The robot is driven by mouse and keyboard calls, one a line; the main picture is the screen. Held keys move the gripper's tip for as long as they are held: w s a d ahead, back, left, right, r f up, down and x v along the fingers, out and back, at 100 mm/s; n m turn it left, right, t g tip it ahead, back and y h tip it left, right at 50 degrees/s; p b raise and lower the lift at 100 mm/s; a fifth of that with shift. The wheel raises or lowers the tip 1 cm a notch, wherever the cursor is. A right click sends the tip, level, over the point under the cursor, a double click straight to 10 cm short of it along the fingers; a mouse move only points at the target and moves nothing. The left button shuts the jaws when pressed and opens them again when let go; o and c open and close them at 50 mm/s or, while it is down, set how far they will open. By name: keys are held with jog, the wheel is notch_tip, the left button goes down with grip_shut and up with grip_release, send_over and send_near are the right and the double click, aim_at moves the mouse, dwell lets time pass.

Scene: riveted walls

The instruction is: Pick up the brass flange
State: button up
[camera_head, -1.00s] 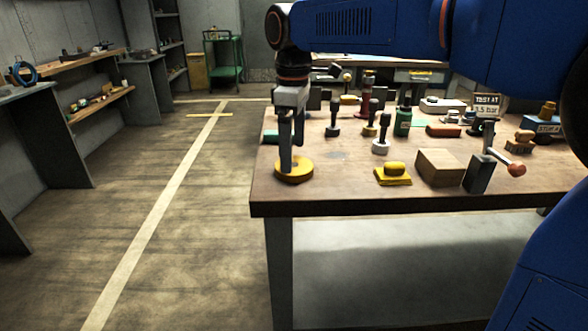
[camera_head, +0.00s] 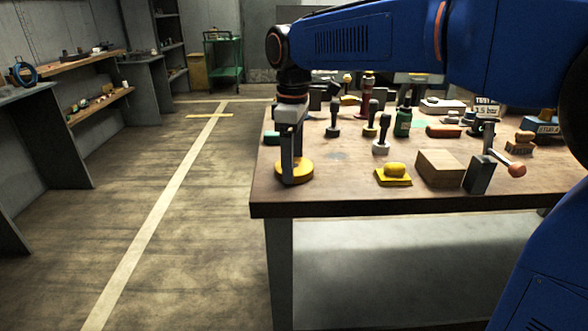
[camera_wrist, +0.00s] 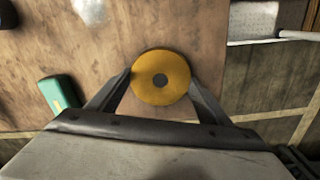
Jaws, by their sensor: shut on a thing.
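The brass flange (camera_head: 294,172) is a round yellow disc at the near left corner of the workbench. In the wrist view it shows as a yellow ring (camera_wrist: 160,92) with a dark centre hole. My gripper (camera_head: 292,168) points down over it, and its two fingers (camera_wrist: 160,88) press on opposite sides of the disc. The gripper is shut on the flange. The flange looks to be at or very near the bench top; I cannot tell if there is a gap beneath it.
The workbench (camera_head: 330,200) holds a yellow block with a knob (camera_head: 394,174), a cardboard-coloured box (camera_head: 440,167), a grey block with a lever (camera_head: 479,174) and a green bottle (camera_head: 403,122). Several dark-handled tools stand behind. The floor (camera_head: 180,230) left of the bench is clear.

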jog(key=shift+r, duration=0.1)
notch_tip(320, 180, up, 10)
dwell(0.6)
